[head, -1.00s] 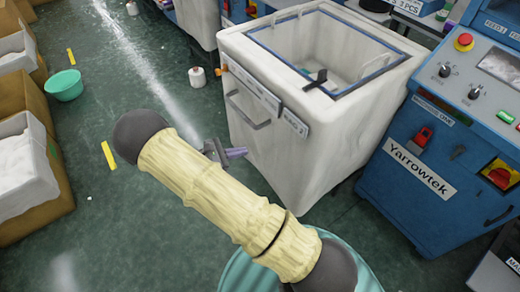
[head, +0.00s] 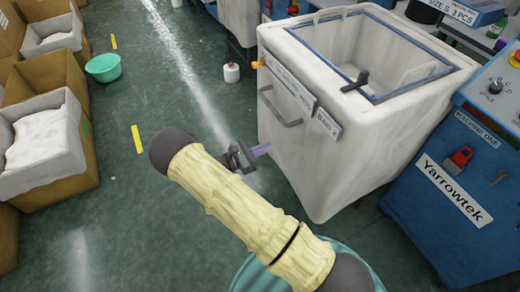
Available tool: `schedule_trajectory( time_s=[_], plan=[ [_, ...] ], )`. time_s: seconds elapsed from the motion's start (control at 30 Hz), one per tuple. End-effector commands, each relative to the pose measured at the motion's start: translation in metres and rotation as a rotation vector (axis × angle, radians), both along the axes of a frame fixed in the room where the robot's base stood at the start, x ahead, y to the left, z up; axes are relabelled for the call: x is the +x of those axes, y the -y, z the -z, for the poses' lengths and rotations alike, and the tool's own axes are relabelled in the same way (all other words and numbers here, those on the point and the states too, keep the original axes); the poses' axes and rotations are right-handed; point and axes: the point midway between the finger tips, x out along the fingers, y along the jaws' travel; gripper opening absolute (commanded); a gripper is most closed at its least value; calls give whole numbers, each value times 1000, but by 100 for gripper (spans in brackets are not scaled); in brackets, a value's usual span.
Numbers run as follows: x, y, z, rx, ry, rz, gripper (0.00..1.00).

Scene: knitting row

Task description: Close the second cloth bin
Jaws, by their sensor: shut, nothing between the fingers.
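A white cloth-covered bin (head: 300,165) stands at the right of centre. Its top opening has a blue frame (head: 430,80) and is open, with the pale inside showing. A black catch or knob (head: 356,82) sits at the near edge of the opening. My gripper (head: 262,150) is shut and empty, with purple fingertips pointing right toward the lower front of the bin. Whether the tips touch the bin I cannot tell; my arm hides part of the floor.
A blue Yarrowtek machine (head: 420,225) stands close at the bin's right. Cardboard boxes with white liners (head: 85,170) line the left side. A green bowl (head: 103,68) and a white yarn cone (head: 231,73) are on the floor.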

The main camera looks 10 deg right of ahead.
Motion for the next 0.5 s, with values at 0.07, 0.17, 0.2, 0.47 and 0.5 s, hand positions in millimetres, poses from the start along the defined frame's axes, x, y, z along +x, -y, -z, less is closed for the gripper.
schedule_trajectory(
  time_s=[0.07,0.17,0.2,0.47,0.5],
  plan=[
    [4,16,0,-2,0,5,0],
    [10,33,0,-1,-1,4,0],
    [11,39,0,-1,-1,5,0],
    [25,81,0,-1,0,4,0],
    [27,85,0,0,0,4,0]
  ],
)
